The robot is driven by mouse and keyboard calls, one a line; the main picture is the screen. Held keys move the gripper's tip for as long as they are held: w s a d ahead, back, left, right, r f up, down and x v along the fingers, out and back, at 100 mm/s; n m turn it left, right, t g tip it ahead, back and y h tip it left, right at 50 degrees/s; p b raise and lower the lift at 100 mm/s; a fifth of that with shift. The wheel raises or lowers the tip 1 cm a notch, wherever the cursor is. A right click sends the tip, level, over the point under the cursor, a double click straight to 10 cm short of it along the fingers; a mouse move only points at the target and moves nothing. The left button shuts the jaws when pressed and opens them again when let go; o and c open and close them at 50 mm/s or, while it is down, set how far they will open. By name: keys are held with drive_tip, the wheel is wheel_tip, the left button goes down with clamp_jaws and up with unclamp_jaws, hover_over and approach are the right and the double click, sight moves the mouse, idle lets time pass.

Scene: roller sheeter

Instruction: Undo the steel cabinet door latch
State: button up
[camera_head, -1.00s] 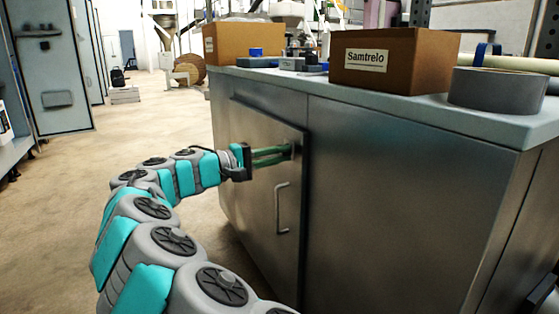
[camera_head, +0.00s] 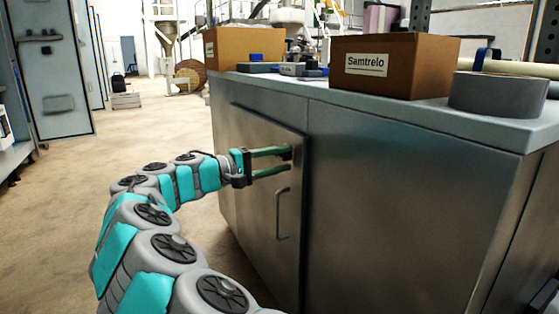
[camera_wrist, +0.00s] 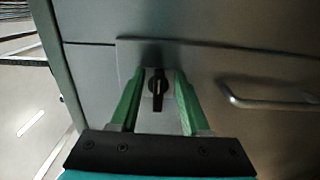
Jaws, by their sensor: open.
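The steel cabinet door (camera_head: 255,170) has a vertical bar handle (camera_head: 282,213) and stands nearly flush in its front. The latch is a small dark turn knob (camera_wrist: 158,84) with a lighter round centre, seen in the wrist view between the finger ends. In the head view the latch is mostly hidden by my fingers. My gripper (camera_head: 287,160) has two green fingers, spread apart, pointing at the door above the handle. In the wrist view my gripper (camera_wrist: 160,80) is open, one finger on each side of the knob. I cannot tell whether either finger touches it.
The worktop (camera_head: 400,112) above carries a brown box labelled Samtrelo (camera_head: 395,66), another box (camera_head: 243,46), and a grey tape roll (camera_head: 497,93). The handle also shows in the wrist view (camera_wrist: 270,97), right of the fingers.

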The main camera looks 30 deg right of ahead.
drive_tip(key=shift+a, duration=0.1)
drive_tip(key=a, duration=0.7)
drive_tip(key=shift+s+a+p, duration=0.15)
drive_tip(key=shift+a+p, duration=0.2)
idle(0.4)
